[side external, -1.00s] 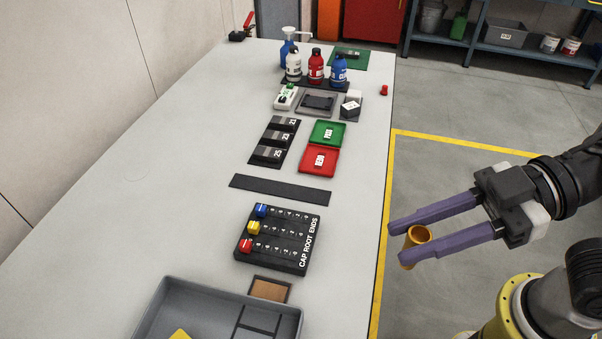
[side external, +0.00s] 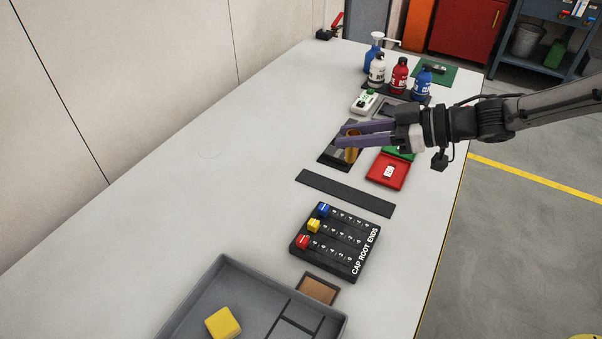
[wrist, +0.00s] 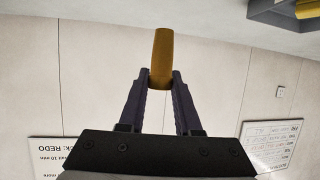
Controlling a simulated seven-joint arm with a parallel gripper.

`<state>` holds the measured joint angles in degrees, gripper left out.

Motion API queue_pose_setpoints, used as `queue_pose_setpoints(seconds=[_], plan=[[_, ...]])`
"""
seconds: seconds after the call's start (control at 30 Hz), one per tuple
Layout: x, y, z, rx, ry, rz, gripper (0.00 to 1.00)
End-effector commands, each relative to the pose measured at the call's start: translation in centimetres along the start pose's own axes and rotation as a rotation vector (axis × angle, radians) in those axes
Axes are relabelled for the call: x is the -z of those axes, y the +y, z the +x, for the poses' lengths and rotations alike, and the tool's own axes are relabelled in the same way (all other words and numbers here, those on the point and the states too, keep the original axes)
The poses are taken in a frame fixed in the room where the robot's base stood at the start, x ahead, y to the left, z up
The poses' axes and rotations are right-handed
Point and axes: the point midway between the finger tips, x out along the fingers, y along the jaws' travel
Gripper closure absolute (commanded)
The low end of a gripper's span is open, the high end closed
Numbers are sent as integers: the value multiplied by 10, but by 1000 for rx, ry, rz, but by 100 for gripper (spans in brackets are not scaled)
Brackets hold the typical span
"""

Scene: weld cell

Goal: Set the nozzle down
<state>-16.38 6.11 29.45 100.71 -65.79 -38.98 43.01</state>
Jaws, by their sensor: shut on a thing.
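The nozzle is a brass-coloured tube (side external: 352,149). My gripper (side external: 347,142) is shut on it, with the purple fingers on either side. In the side external view the nozzle appears upright, over the dark numbered rests (side external: 338,152), and hides part of them. I cannot tell from this view how high above the rests it is. In the wrist view the nozzle (wrist: 162,58) stands out past the fingertips against the wall.
A green tray, partly behind my gripper, and a red tray (side external: 387,169) lie to the right. A dark strip (side external: 345,192) and a black block with coloured pegs (side external: 336,241) lie nearer. Several bottles (side external: 400,76) stand behind. The table's left side (side external: 200,180) is clear.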

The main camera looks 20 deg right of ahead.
Motion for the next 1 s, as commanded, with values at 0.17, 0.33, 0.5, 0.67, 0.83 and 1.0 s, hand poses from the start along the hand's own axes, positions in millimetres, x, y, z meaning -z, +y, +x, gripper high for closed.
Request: queue_pose_setpoints(seconds=[0.17,0.33,0.5,0.67,0.83,1.0], plan=[[-10,13,12,-14,2,5,100],[-13,27,47,-12,1,5,100],[-15,44,84,-14,1,5,100],[-31,55,116,-12,-2,7,100],[-44,63,140,-13,1,5,100],[-49,66,149,-14,2,5,100]])
